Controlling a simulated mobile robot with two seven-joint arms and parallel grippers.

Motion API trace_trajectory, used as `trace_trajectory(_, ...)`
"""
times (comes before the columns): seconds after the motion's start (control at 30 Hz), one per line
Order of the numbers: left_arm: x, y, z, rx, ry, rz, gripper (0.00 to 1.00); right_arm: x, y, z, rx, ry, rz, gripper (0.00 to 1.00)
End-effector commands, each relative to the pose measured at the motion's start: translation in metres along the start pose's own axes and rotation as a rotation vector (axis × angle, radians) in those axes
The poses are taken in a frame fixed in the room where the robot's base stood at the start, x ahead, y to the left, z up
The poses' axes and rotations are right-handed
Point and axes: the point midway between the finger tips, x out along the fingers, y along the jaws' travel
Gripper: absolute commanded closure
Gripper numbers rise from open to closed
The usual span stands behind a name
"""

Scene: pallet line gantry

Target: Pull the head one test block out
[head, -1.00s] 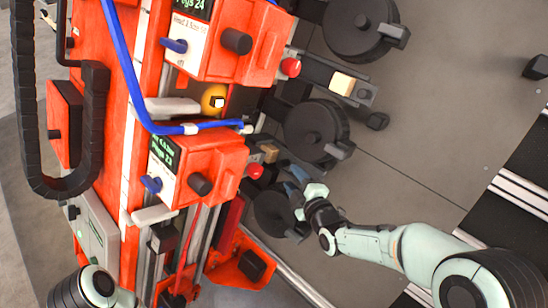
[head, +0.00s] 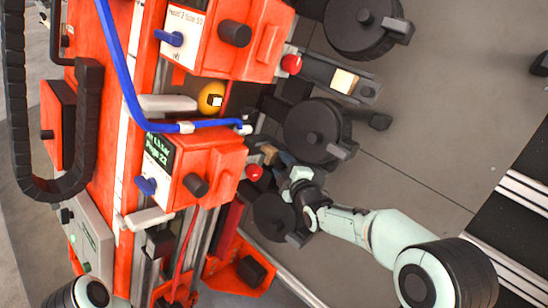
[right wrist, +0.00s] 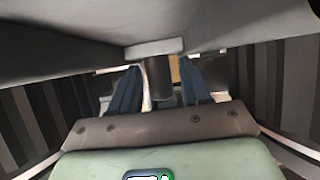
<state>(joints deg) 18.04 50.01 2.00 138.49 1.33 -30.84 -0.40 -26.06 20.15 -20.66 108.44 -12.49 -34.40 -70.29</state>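A small tan test block (head: 270,154) sits beside the lower orange print head (head: 205,165), close to its red knob. My right gripper (head: 287,160) is right beside this block, its fingers partly hidden by the hand. In the right wrist view, the two blue fingers (right wrist: 160,78) stand apart with a dark cylinder between their near parts. A sliver of the tan block (right wrist: 175,68) shows beyond, near the fingertips; I see no grip on it. A second pale block (head: 344,81) lies on the upper arm bracket. My left gripper is out of view.
Black round reels (head: 318,131) stand just above and below the right gripper. A red knob (head: 254,172) is close on its left. A blue hose (head: 130,80) runs over the orange frame.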

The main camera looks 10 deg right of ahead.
Motion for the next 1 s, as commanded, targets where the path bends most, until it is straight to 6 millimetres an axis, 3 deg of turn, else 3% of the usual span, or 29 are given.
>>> trace_trajectory(0.03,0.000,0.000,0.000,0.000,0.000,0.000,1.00,0.000,0.000,0.000,0.000,0.000,0.000,0.66)
trace_trajectory(0.1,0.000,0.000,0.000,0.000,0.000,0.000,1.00,0.000,0.000,0.000,0.000,0.000,0.000,0.87)
trace_trajectory(0.6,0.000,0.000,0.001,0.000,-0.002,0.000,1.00,-0.001,0.000,0.001,0.000,-0.001,0.000,0.87)
trace_trajectory(1.0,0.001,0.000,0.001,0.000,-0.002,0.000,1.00,-0.018,0.000,0.010,0.000,-0.003,0.000,0.87)
